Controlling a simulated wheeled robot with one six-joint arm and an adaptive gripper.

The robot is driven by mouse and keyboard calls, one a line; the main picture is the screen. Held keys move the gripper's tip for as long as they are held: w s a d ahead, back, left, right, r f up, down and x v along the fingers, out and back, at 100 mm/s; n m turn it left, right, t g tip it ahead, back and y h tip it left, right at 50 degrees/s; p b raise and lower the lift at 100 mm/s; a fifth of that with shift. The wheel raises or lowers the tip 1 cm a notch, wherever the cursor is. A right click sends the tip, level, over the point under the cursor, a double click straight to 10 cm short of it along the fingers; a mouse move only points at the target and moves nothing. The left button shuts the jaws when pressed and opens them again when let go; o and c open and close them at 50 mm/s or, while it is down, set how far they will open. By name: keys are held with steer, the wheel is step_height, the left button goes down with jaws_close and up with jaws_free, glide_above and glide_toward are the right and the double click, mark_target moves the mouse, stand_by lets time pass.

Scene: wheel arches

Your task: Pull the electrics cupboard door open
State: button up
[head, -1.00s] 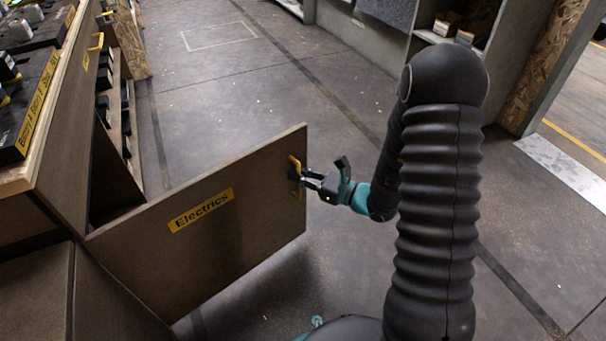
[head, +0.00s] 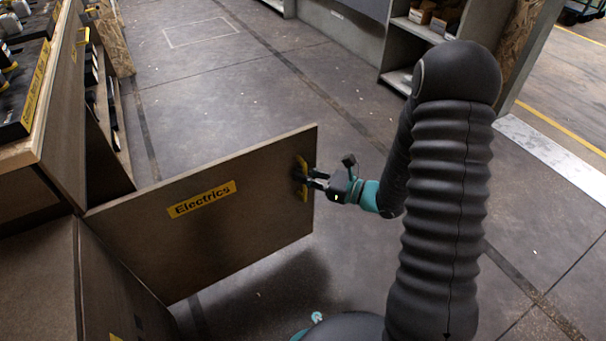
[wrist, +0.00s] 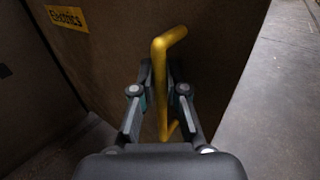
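The electrics cupboard door (head: 240,235) is a brown panel with a yellow "Electrics" label (head: 202,199). It stands swung well out from the cupboard (head: 60,135), hinged at its left side. A yellow bar handle (head: 303,178) is upright near its free right edge. My gripper (head: 308,180) is at the handle from the right. In the wrist view, the yellow handle (wrist: 160,85) passes between the fingers of my gripper (wrist: 160,78), which are closed in around it. The finger contact is partly hidden behind the handle.
Open grey floor (head: 240,90) lies behind the door. Grey shelves (head: 425,30) with small boxes stand at the back right. The floor to the right of my arm is clear.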

steer(key=o, duration=0.4)
steer(key=shift+s+a, duration=0.1)
steer(key=shift+a, duration=0.05)
steer(key=shift+d, duration=0.2)
steer(key=v, duration=1.2)
